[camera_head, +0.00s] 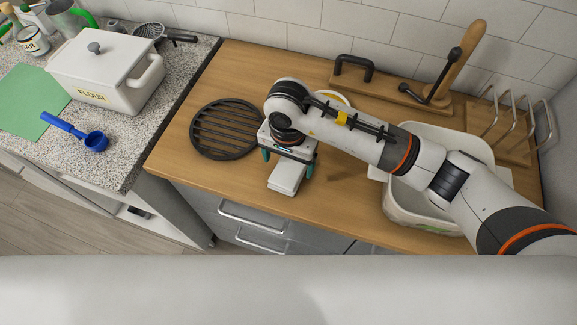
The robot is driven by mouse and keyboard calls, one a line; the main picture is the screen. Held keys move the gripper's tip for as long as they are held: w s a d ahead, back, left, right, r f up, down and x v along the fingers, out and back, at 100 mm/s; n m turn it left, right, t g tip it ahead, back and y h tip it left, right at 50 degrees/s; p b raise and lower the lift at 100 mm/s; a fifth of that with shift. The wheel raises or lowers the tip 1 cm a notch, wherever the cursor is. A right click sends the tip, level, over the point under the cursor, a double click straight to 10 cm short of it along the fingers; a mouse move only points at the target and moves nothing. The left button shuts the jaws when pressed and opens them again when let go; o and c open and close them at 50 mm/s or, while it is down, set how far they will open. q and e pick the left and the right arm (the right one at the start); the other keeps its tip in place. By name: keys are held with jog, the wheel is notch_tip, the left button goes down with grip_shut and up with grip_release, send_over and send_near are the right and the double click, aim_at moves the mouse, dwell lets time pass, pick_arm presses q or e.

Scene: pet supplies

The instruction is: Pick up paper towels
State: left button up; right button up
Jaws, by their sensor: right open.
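A small white block (286,178), which looks like the paper towels, lies on the wooden counter near its front edge. My right gripper (287,163) points down over it, with the teal-tipped fingers apart, one on each side of its far part. The gripper body hides the far end of the white block. I cannot tell whether the fingers touch it. My left gripper is not in view.
A round black grate (226,129) lies just left of my right gripper. A white basin (440,222) stands to the right, partly behind my arm. A wooden rack with metal loops (503,130) is at the back right. A flour box (105,75) and blue scoop (94,140) are left.

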aim_at(288, 173)
notch_tip(288, 173, down, 2)
jog(key=shift+s, duration=0.15)
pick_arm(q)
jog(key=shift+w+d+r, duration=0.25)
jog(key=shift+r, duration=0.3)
pick_arm(e)
jog(key=shift+f, duration=0.3)
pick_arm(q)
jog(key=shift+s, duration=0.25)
pick_arm(e)
jog(key=c, duration=1)
jog(key=shift+r, duration=0.15)
jog(key=shift+c, duration=0.2)
